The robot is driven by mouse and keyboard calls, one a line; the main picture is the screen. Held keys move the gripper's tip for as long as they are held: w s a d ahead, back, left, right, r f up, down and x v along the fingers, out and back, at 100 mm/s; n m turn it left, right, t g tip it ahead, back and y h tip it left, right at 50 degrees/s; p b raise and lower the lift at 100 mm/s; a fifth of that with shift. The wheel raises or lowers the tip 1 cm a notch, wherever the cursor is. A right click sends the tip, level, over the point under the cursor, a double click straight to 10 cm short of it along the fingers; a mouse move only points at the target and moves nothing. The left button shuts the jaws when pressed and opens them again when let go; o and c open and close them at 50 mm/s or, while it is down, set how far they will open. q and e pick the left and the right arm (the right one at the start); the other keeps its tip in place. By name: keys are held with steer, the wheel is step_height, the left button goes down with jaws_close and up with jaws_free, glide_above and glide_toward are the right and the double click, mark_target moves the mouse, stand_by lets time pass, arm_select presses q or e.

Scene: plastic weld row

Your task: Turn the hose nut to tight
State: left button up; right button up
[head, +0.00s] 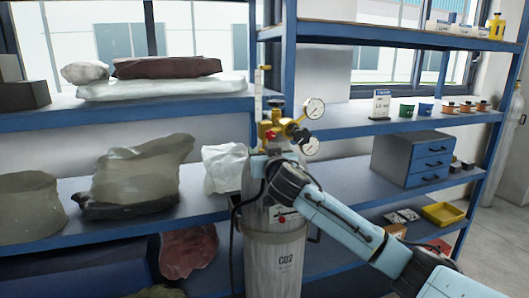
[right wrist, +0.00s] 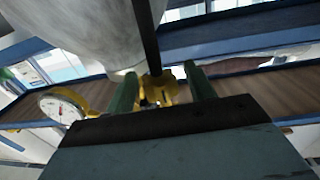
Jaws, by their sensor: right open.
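The grey CO2 cylinder (head: 275,262) stands upright in front of the shelves. On top is a brass regulator (head: 271,130) with two round gauges (head: 314,108) and a red part. My right arm reaches in from the lower right, and its dark wrist end is in front of the cylinder's upper part, just below the regulator. In the right wrist view my right gripper (right wrist: 162,88) is open, with its two green fingers apart. A yellow brass fitting (right wrist: 158,90), likely the hose nut, shows between or just beyond the fingers; contact cannot be told. A gauge (right wrist: 62,108) shows at the left.
Blue shelves (head: 400,122) stand behind the cylinder. Sacks (head: 140,172) and a white bag (head: 224,167) are left of it. A blue drawer cabinet (head: 413,157), small cups and a yellow tray (head: 442,214) are right. A dark hose runs down the cylinder's left side.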

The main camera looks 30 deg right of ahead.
steer(key=c, duration=1)
steer(key=shift+o, duration=0.2)
steer(key=shift+n+t+y+p, duration=0.3)
steer(key=shift+n+y+p, duration=0.15)
steer(key=shift+n+y, duration=0.45)
steer(key=shift+n+y+p, duration=0.7)
steer(key=shift+y, duration=0.8)
steer(key=o, duration=1)
steer(key=shift+c, duration=0.2)
